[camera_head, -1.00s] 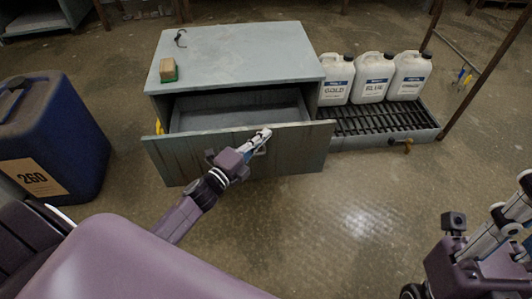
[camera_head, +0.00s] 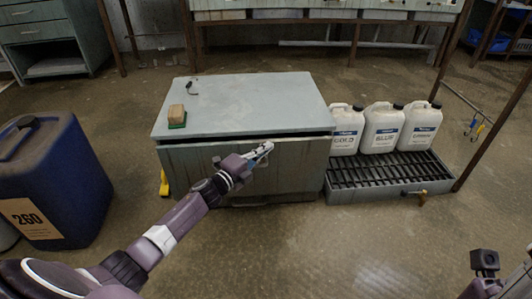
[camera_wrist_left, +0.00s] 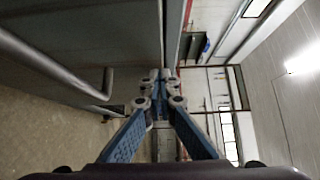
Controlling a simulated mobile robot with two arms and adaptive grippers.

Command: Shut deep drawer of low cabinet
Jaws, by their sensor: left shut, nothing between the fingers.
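The low grey cabinet (camera_head: 245,105) stands mid-view. The weathered front of its deep drawer (camera_head: 285,170) sits close to the cabinet body, with a narrow dark gap along its top edge. My left gripper (camera_head: 266,147) is shut and empty, its tips at the upper part of the drawer front; whether they touch it I cannot tell. In the left wrist view the closed fingers (camera_wrist_left: 160,78) point along a grey panel, and a grey bar handle (camera_wrist_left: 105,85) shows to their left. Only a part of my right gripper (camera_head: 518,280) shows at the lower right edge.
A sponge-like block (camera_head: 177,115) and a small dark hook-shaped item (camera_head: 192,88) lie on the cabinet top. A blue drum (camera_head: 60,180) stands left. White jugs (camera_head: 384,128) stand on a grated tray (camera_head: 385,190) at right. The floor in front is clear.

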